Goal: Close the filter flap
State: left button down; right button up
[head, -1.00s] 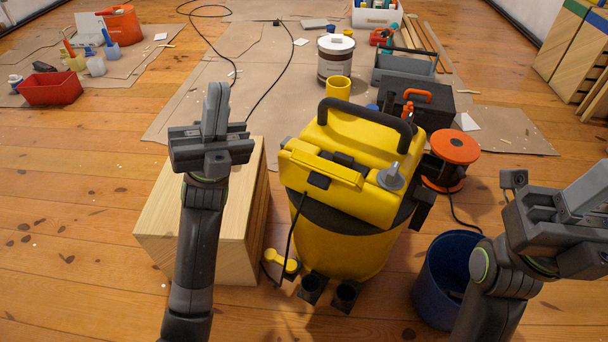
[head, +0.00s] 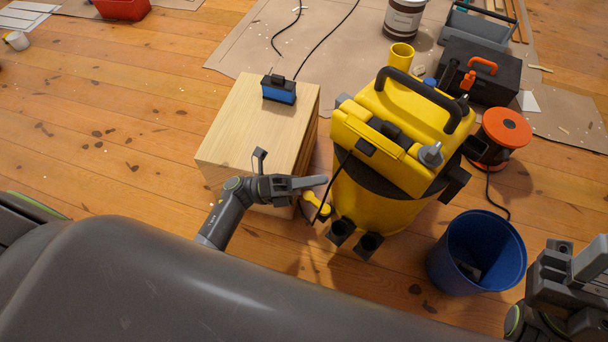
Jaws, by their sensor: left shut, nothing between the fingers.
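The yellow vacuum (head: 385,195) stands upright on the floor, with a black carry handle on its head. The filter flap (head: 373,133) appears to be the yellow panel with a black latch on the head's near left side. I cannot tell its exact angle. My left gripper (head: 318,182) is shut and empty. It points right, left of the vacuum body and lower in the picture than the flap, with no clear contact. My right gripper (head: 597,262) is at the right edge, partly cut off, and its fingers do not show clearly.
A wooden box (head: 245,125) stands left of the vacuum with a blue-black block (head: 279,89) on top. A blue bucket (head: 476,250) and an orange reel (head: 505,128) are to the right. A black toolbox (head: 485,75) is behind. Open floor lies left.

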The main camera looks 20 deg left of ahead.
aim_at(372, 144)
pick_arm(q)
jog(key=w+d+r, duration=0.4)
jog(key=d, duration=0.1)
jog(key=shift+d+r, duration=0.2)
jog(key=shift+d, duration=0.2)
jog(key=shift+w+r, duration=0.1)
jog(key=shift+r+n+p, duration=0.1)
jog(key=shift+n+p, duration=0.2)
jog(key=shift+p, duration=0.05)
dwell(0.3)
